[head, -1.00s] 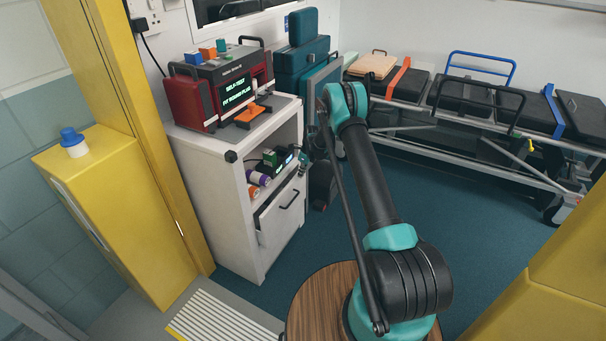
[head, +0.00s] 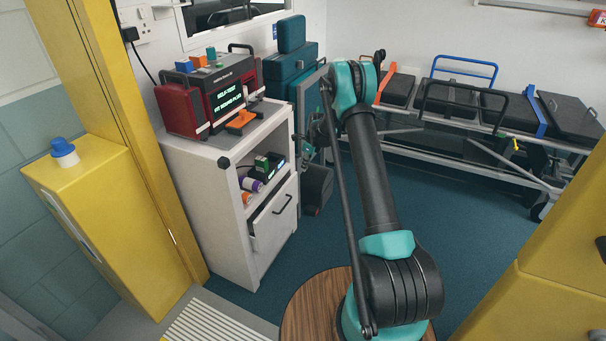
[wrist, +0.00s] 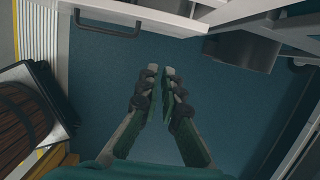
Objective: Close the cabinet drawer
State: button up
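The white cabinet (head: 207,180) stands left of centre in the head view. Its drawer (head: 273,224) has a dark bar handle (head: 283,205) and stands partly out, with a dark gap along its upper and left edge. In the wrist view the same dark handle (wrist: 107,26) shows at the top left, on a pale front. My gripper (wrist: 161,71) points toward the top of the wrist view, over the blue floor. Its fingertips are almost together with nothing between them. It is apart from the handle, below and right of it. In the head view my arm largely hides the gripper.
A red device (head: 208,97) sits on the cabinet top, and small items lie on the open shelf (head: 262,170). A dark grey bin (head: 317,188) stands right of the cabinet. A stretcher (head: 470,120) lines the back wall. Blue floor (head: 430,215) is free between them.

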jog(key=shift+o, duration=0.9)
jog(key=shift+s+a+r+n, duration=0.15)
jog(key=shift+s+r+n, duration=0.05)
jog(key=shift+n, duration=0.2)
notch_tip(320, 180, up, 2)
jog(key=r+n, duration=0.1)
jog(key=n, duration=1.6)
send_over(286, 205)
jog(key=s+d, duration=0.2)
jog(key=d, duration=0.1)
jog(key=x, duration=1.8)
jog(key=shift+s+d, duration=0.15)
jog(key=shift+d, duration=0.25)
grip_shut()
